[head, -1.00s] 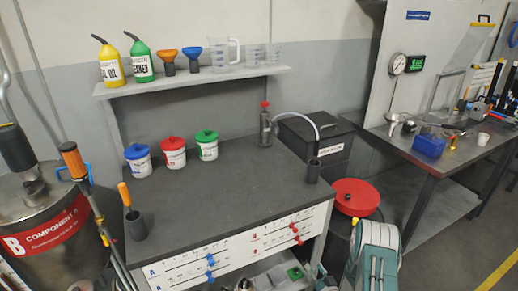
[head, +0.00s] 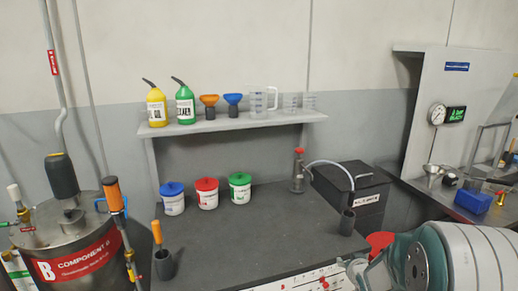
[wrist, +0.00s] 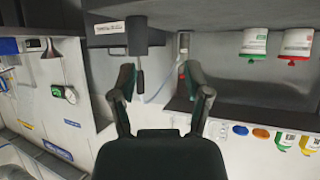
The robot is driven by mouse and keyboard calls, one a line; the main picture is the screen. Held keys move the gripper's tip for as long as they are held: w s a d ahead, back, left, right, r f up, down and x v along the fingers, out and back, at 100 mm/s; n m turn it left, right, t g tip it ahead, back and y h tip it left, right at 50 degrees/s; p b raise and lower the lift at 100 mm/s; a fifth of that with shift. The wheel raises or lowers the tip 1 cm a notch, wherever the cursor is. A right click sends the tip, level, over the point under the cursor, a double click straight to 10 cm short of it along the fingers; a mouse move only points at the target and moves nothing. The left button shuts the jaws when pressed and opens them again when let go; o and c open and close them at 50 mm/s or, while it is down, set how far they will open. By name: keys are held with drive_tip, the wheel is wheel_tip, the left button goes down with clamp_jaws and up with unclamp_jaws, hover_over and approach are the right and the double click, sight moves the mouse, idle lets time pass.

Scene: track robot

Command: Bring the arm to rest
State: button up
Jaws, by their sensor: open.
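That view is upside down; a dark cup (wrist: 139,82) and a thin hose show beyond the fingers. The fingertips cannot be made out in the head view.
The dark bench (head: 265,226) holds blue, red (head: 207,193) and green lidded tubs, a bottle with a red top (head: 298,172) and two dark cups. The shelf (head: 235,123) above carries bottles, funnels and clear jugs. A black box (head: 350,192) stands right. A steel drum (head: 75,235) stands left.

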drive_tip(key=s+a+r+g, duration=0.2)
drive_tip(key=s+r, duration=0.3)
drive_tip(key=r, duration=0.2)
drive_tip(key=s+a+r+g, duration=0.1)
drive_tip(key=s+a+r, duration=0.1)
drive_tip(key=s, duration=0.7)
drive_tip(key=s+a+r+g, duration=0.2)
drive_tip(key=s+a+r, duration=0.1)
drive_tip(key=s, duration=0.6)
drive_tip(key=s+a+r+g, duration=0.1)
drive_tip(key=s+a+r, duration=0.2)
drive_tip(key=s, duration=0.6)
drive_tip(key=shift+s+a+y, duration=0.35)
drive_tip(key=shift+a+y, duration=0.05)
drive_tip(key=shift+a, duration=0.05)
